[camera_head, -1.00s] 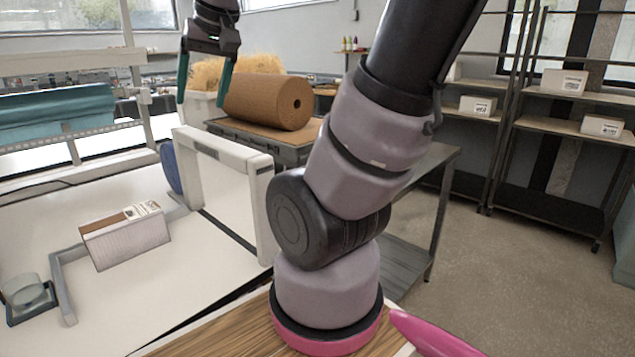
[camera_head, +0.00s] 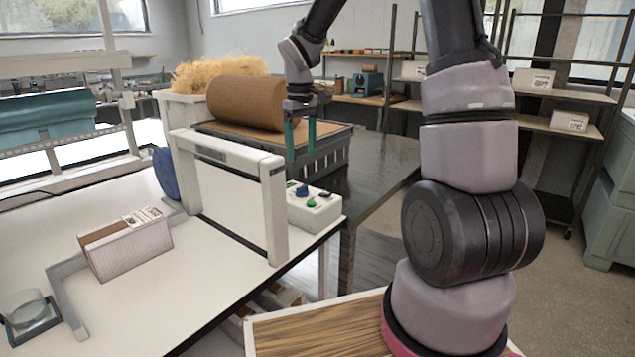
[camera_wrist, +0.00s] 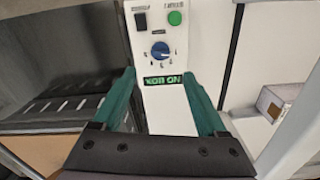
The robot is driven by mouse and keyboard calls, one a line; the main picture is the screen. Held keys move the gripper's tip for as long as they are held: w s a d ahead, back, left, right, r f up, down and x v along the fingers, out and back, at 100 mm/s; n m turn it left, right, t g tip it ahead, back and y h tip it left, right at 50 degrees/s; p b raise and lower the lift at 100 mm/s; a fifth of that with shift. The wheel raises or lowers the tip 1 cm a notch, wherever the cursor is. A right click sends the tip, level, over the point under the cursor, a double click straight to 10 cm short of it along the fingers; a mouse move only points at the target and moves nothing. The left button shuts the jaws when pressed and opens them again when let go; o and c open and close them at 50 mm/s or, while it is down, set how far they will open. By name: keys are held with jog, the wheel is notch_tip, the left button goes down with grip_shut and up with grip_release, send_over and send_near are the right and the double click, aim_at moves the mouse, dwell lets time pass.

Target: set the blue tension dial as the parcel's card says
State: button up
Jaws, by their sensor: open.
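The blue dial (camera_wrist: 160,50) sits on a white control box (camera_head: 322,214) beside the strapping frame. It also shows in the head view (camera_head: 302,190). Small marks surround it in the wrist view; its pointer direction is too small to tell. My gripper (camera_head: 299,152) is open and empty, pointing down above and behind the box. In the wrist view its fingertips (camera_wrist: 159,73) are spread on either side, short of the dial. The parcel (camera_head: 130,250) stands on the white table with a card (camera_head: 143,216) on top; the card's writing is unreadable.
The box also carries a green button (camera_wrist: 175,18), a black switch (camera_wrist: 140,20) and a display (camera_wrist: 163,80) with upside-down lettering, seemingly "NO BOX". A white arch (camera_head: 275,215) stands close left of the box. A brown paper roll (camera_head: 255,103) lies behind.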

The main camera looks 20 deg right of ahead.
aim_at(302, 186)
notch_tip(302, 186, down, 10)
jog(key=shift+r, duration=0.1)
dwell(0.4)
grip_shut()
